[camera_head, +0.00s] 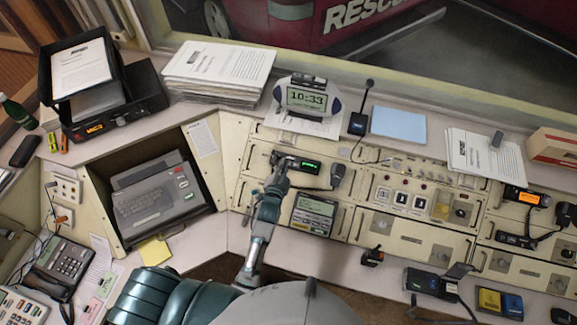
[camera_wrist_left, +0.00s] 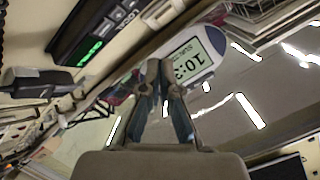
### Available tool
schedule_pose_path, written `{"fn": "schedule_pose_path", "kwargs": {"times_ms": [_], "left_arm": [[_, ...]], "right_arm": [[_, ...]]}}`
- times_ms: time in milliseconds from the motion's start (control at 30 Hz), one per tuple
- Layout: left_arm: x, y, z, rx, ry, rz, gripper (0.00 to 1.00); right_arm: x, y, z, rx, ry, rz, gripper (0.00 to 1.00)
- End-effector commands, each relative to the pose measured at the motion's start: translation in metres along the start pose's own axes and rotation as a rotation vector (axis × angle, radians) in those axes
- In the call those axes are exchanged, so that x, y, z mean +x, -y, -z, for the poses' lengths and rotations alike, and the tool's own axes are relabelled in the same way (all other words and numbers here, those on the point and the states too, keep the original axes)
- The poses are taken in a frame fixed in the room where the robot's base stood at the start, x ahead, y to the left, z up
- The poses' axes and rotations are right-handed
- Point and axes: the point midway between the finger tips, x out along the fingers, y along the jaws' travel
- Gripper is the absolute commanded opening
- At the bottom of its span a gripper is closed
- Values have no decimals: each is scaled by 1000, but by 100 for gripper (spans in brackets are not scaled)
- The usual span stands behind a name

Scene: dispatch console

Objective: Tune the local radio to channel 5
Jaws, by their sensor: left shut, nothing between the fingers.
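A black radio (camera_head: 308,165) with a green lit display is set in the cream console panel, with a hand microphone (camera_head: 337,175) hanging at its right. The channel number on the display is too small to read in the head view. My left gripper (camera_head: 280,158) is at the left end of this radio, shut and empty, and covers part of its front. In the left wrist view the radio (camera_wrist_left: 92,42) shows at the upper left, with its green display and small buttons. The shut fingertips of my left gripper (camera_wrist_left: 160,72) appear to its right; contact cannot be told. My right gripper is not in view.
A clock (camera_head: 306,98) reading 10:33 and a desk microphone (camera_head: 358,122) stand on the ledge above. Another radio (camera_head: 527,197) with an orange display is at the right. A keypad terminal (camera_head: 313,213) sits just below. Papers (camera_head: 218,68) are stacked behind.

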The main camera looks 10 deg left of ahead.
Motion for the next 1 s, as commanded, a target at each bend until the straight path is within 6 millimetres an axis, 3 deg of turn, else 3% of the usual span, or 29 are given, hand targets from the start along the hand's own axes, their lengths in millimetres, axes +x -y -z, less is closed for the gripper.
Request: {"fn": "schedule_pose_path", "kwargs": {"times_ms": [33, 233, 500, 1000], "left_arm": [[7, -10, -7, -1, -1, 1, 0], [24, -24, -17, 3, -1, 0, 0], [39, -31, -27, 1, -1, 0, 0], [40, -31, -27, 1, -1, 0, 0]], "right_arm": [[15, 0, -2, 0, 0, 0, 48], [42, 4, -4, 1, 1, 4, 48], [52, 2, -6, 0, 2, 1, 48], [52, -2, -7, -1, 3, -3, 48]]}}
